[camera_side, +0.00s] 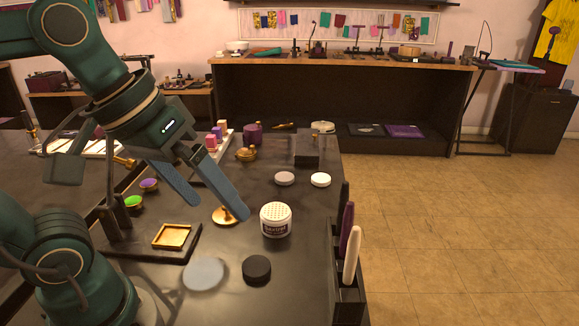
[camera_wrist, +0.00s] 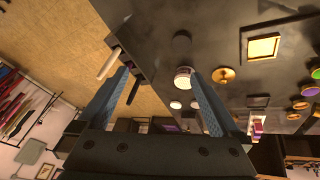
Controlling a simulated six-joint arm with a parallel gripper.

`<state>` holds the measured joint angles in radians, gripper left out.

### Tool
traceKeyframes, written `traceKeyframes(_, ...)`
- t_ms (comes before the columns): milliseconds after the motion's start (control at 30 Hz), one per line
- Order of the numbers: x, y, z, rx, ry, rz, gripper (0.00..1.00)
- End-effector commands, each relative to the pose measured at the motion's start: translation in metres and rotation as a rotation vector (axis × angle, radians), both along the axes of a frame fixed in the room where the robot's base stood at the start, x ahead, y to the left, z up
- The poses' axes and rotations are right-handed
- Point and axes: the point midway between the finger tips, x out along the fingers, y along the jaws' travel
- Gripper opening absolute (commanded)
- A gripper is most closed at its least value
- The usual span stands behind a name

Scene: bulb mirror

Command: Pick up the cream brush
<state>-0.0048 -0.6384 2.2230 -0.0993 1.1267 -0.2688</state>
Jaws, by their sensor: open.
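The cream brush (camera_side: 352,254) stands upright, its pale rounded end up, in a black holder (camera_side: 349,309) at the table's right edge. A dark purple brush (camera_side: 346,228) stands just behind it in the same holder. The cream brush also shows in the wrist view (camera_wrist: 108,64), left of my fingers, beside the black holder (camera_wrist: 122,38). Its lower end is hidden inside the holder. My gripper (camera_side: 217,206) is open and empty above the table, left of the brush and apart from it. Its two blue fingers also show in the wrist view (camera_wrist: 160,76).
A white jar with a dotted lid (camera_side: 276,219) stands between my gripper and the holder. Open floor (camera_side: 460,220) lies right of the table.

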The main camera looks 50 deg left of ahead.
Motion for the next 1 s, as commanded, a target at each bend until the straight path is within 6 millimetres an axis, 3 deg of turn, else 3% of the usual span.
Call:
traceKeyframes(233,-0.015,0.016,-0.046,0.177,-0.043,-0.185,1.0)
traceKeyframes(333,-0.01,0.018,-0.046,0.216,-0.071,-0.236,0.62)
traceKeyframes(367,-0.009,0.018,-0.046,0.22,-0.074,-0.242,0.56)
traceKeyframes(800,-0.008,0.018,-0.044,0.218,-0.072,-0.247,0.56)
traceKeyframes(1000,0.013,0.008,-0.027,0.204,-0.032,-0.287,0.56)
